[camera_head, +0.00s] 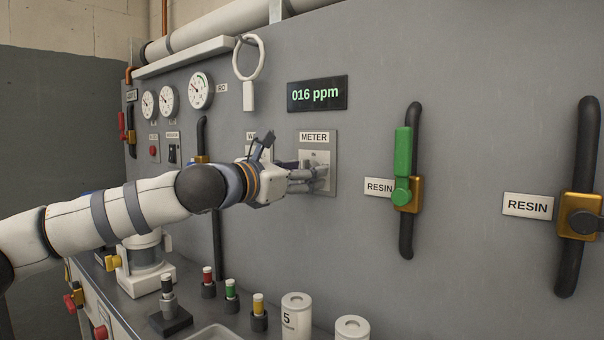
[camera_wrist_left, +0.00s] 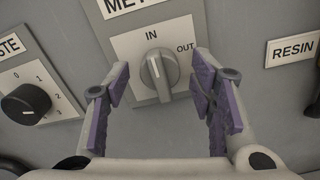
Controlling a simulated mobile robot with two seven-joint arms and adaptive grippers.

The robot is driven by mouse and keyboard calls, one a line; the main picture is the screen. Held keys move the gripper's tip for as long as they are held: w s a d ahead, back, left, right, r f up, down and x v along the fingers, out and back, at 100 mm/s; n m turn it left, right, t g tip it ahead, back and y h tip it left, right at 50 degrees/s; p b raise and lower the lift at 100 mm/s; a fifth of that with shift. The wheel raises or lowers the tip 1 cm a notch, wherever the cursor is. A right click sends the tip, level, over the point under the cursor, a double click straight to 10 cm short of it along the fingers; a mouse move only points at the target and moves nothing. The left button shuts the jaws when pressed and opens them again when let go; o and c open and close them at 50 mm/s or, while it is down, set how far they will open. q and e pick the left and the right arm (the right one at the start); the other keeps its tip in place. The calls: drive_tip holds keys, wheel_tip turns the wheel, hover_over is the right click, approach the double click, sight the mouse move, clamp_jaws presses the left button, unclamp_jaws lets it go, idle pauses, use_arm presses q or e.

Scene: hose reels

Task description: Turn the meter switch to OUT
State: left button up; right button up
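The meter switch (camera_wrist_left: 159,72) is a grey knob on a light plate (camera_wrist_left: 128,46) marked IN at the top and OUT at the upper right. Its raised grip stands nearly upright, with its upper end near IN. My left gripper (camera_wrist_left: 160,98) is open, one purple-padded finger on each side of the knob, with gaps visible in the left wrist view. In the head view my left gripper (camera_head: 318,174) is in front of the METER plate (camera_head: 329,150) and hides most of the knob. My right gripper is in neither view.
A display (camera_head: 317,94) above the meter reads 016 ppm. A black dial (camera_wrist_left: 26,103) is left of the switch. A green-handled resin valve (camera_head: 403,165) is to the right. Bottles and a white canister (camera_head: 296,315) stand on the bench below.

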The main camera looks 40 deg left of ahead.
use_arm(q)
drive_tip(key=c, duration=1)
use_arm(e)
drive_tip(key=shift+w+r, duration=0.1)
use_arm(q)
drive_tip(key=shift+r+m+p, duration=0.1)
drive_tip(key=shift+m+p, duration=2.7)
drive_tip(key=shift+m, duration=4.1)
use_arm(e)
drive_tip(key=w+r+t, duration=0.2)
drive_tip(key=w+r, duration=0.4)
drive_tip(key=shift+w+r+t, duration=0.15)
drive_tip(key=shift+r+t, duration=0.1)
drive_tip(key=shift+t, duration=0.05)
